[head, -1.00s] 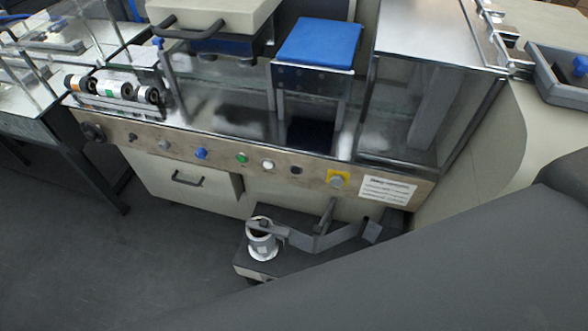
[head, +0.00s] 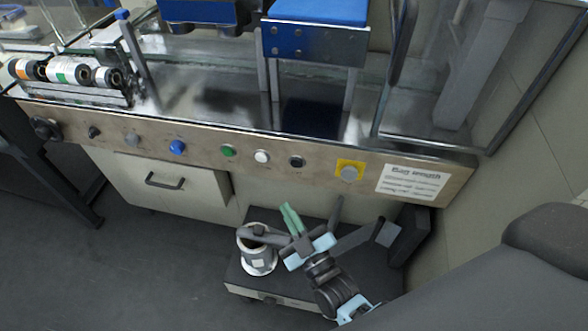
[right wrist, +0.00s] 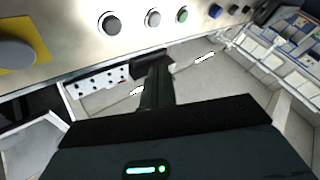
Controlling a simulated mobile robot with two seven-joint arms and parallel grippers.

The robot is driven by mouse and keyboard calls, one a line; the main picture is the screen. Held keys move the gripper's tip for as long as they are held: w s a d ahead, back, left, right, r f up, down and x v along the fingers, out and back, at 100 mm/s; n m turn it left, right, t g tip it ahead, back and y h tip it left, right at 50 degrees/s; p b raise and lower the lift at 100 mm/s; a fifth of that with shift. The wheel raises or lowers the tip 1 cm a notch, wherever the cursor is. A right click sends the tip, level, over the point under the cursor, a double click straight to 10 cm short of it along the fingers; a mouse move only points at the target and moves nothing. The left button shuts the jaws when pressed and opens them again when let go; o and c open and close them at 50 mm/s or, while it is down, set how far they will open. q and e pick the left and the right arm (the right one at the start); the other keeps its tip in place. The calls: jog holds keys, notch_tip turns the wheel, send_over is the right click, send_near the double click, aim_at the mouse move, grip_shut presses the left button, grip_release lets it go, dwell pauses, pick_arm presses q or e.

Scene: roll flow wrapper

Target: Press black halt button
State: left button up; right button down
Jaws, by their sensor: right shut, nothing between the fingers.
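The black button (head: 296,161) sits on the machine's metal front panel, between the white button and the yellow plate. It also shows in the right wrist view (right wrist: 110,22), at the upper left. My right gripper (head: 290,209), with green fingers, is shut and empty. It is in front of and below the panel, apart from the black button. In the right wrist view its dark fingers (right wrist: 157,84) point up, below the button row. My left gripper is not in view.
On the panel are a white button (head: 262,156), a green button (head: 228,150), a blue button (head: 177,147) and a grey button (head: 349,173) on a yellow plate. A roll on a stand (head: 258,258) is beside my right gripper, below the panel. A drawer handle (head: 165,182) sticks out lower left.

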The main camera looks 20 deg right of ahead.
aim_at(297, 163)
jog(key=shift+w+r, duration=0.3)
jog(key=shift+w, duration=0.1)
jog(key=w+d+b, duration=0.2)
jog(key=w+d, duration=0.2)
jog(key=w, duration=0.3)
jog(key=shift+d+b, duration=0.3)
jog(key=shift+d, duration=0.1)
dwell(0.6)
dwell(0.7)
jog(key=shift+w, duration=0.1)
dwell(0.6)
jog(key=shift+w+d, duration=0.1)
